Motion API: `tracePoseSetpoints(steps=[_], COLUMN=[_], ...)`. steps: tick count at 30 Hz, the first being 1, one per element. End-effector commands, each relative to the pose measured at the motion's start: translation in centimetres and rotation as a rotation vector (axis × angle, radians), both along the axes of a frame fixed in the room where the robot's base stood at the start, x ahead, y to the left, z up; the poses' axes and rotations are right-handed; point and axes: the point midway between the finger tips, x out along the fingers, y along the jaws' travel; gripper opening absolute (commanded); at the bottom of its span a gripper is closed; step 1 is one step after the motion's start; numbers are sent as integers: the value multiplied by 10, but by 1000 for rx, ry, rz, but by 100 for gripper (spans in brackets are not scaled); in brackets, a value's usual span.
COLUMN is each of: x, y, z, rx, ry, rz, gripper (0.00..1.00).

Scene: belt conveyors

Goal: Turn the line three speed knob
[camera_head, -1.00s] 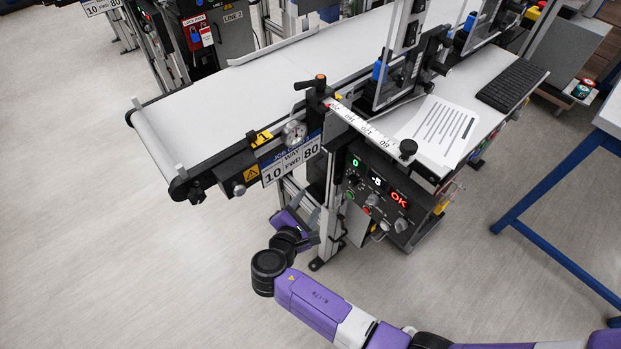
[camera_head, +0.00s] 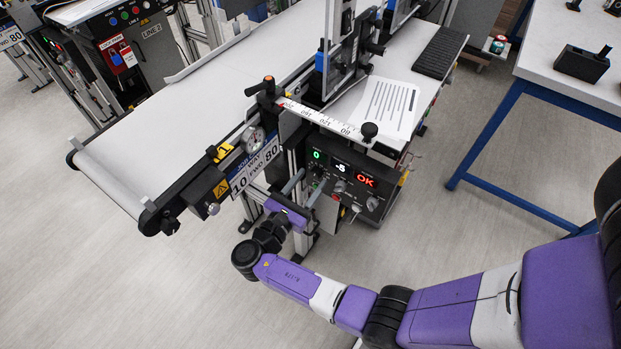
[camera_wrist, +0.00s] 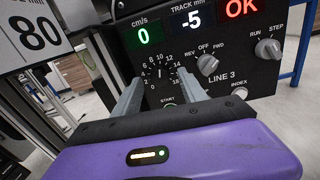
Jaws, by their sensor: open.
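The line three control panel (camera_head: 345,183) is on the near side of the conveyor. In the wrist view its label reads LINE 3, and the cm/s display (camera_wrist: 143,36) shows 0. Below it is the speed dial (camera_wrist: 160,73) with a ring of numbers from 0 to 18; its dark centre is hard to make out. My gripper (camera_wrist: 161,88) is open, its two grey fingers pointing at the panel on either side of the dial's lower part. Contact cannot be told. In the head view my gripper (camera_head: 305,188) is at the panel's left end.
A direction knob (camera_wrist: 207,64) marked REV, OFF, FWD, a RUN/STEP knob (camera_wrist: 268,48) and an INDEX button (camera_wrist: 239,94) sit right of the dial. A green START button, partly hidden, lies below it. A blue-legged table (camera_head: 510,125) stands to the right.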

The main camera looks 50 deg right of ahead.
Motion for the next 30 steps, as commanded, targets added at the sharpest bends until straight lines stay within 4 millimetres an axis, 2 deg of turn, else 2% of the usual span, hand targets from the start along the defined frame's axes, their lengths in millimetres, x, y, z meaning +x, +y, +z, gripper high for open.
tracePoseSetpoints(steps=[4,12,14,20,30], x=[1,1,1,1,1], y=[-10,-11,-11,-11,-11], z=[0,0,0,0,-1], rx=[1,1,1,1,2], ry=[0,0,-1,-1,-31], rz=[0,1,1,1,1], gripper=[50,50,40,1,0])
